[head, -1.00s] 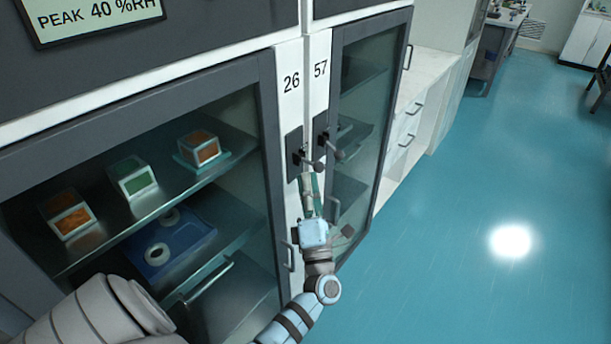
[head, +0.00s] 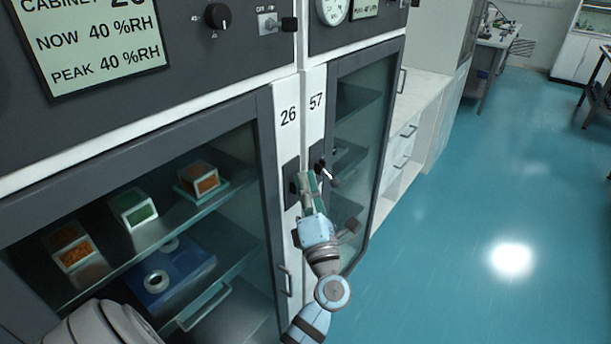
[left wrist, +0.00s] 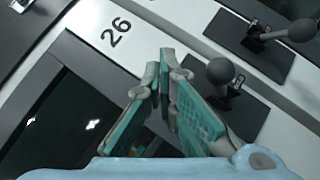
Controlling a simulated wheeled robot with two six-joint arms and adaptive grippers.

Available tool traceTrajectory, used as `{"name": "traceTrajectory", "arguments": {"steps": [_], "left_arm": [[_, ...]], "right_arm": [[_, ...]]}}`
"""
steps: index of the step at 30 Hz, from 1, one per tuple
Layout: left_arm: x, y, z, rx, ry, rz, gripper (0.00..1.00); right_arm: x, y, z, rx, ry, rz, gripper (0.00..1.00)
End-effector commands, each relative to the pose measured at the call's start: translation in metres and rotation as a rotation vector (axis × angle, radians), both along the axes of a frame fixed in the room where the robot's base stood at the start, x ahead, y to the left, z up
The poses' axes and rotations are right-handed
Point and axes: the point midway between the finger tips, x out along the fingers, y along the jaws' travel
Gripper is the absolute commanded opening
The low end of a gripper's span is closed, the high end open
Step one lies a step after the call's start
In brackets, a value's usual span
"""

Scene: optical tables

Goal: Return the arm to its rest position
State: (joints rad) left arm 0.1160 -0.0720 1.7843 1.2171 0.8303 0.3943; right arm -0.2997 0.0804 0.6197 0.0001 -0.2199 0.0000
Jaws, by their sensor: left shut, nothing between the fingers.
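My left gripper (head: 308,177) is in front of the white frame strip between the two cabinets. It overlaps the right side of the cabinet 26 latch plate (head: 291,188) in the head view. Its teal-padded fingers (left wrist: 163,65) are shut and empty in the left wrist view. The cabinet 26 latch knob (left wrist: 221,71) shows just right of the fingertips there; I cannot tell whether they touch. In the head view the gripper hides this lever. The cabinet 57 latch (head: 328,175) is close by on the right. My right gripper is not in view.
The cabinet 26 glass door (head: 225,215) and cabinet 57 glass door (head: 362,130) flank the gripper, with door handles below. Behind the left glass are small boxes (head: 134,208) and a blue tray (head: 190,272). Open teal floor (head: 480,200) lies to the right.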

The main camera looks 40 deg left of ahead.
Motion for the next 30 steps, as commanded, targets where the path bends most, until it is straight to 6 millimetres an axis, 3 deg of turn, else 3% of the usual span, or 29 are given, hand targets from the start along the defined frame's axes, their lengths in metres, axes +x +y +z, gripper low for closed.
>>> {"name": "traceTrajectory", "arguments": {"steps": [6,24,27,29,30], "left_arm": [[0.000,0.000,0.025,-0.001,-0.001,0.000,0.00],[0.001,-0.001,0.027,0.008,0.008,-0.004,0.00],[0.018,-0.021,0.030,0.140,0.086,-0.052,0.00],[0.041,-0.044,0.012,0.293,0.215,-0.099,0.00],[0.058,-0.062,-0.012,0.411,0.327,-0.139,0.00]], "right_arm": [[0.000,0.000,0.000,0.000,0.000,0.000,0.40],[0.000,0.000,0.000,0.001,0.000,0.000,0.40],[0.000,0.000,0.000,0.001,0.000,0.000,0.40],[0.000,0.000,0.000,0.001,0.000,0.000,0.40],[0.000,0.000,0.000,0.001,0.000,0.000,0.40]]}}
